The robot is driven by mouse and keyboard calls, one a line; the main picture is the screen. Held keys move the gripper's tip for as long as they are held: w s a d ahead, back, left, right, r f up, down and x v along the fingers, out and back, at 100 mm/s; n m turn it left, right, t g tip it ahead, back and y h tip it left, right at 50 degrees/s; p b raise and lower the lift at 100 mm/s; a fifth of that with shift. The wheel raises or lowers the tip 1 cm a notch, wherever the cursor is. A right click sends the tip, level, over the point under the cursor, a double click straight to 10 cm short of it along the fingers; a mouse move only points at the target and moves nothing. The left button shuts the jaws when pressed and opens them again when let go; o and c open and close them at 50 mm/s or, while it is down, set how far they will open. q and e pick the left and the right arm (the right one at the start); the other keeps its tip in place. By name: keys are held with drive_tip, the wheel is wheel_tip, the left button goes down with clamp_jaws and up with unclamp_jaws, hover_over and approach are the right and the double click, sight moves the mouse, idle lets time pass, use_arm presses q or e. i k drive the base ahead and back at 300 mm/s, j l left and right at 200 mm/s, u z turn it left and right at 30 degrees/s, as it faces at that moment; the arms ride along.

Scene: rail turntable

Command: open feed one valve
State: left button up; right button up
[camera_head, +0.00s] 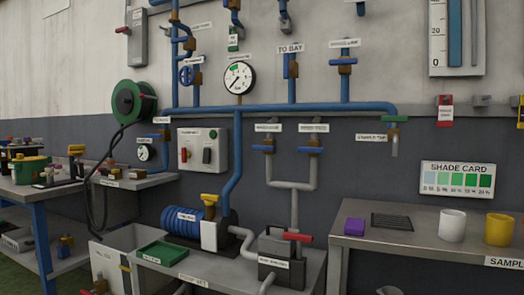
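I cannot read any small label as feed one, so I cannot tell which valve bears that name. Two valves with blue handles, a left one (269,149) and a right one (309,150), sit side by side on grey pipes at the wall, each under a small white label. Their handles lie level. Above the blue main pipe (300,107) are a valve under the TO BAY label (291,67), its handle upright, and a valve further right (343,62), its handle level. Neither gripper is in view.
A grey bench (215,283) with a blue motor (181,221) and a green tray (162,253) stands below the pipes. A right bench (375,242) holds a white cup (452,225) and a yellow cup (500,229). A hose reel (134,103) hangs at left.

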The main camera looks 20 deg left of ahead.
sight(257, 147)
drive_tip(key=i+j+z, duration=0.2)
drive_tip(key=j, duration=0.9)
drive_tip(key=j+z, duration=0.2)
drive_tip(key=j, duration=0.85)
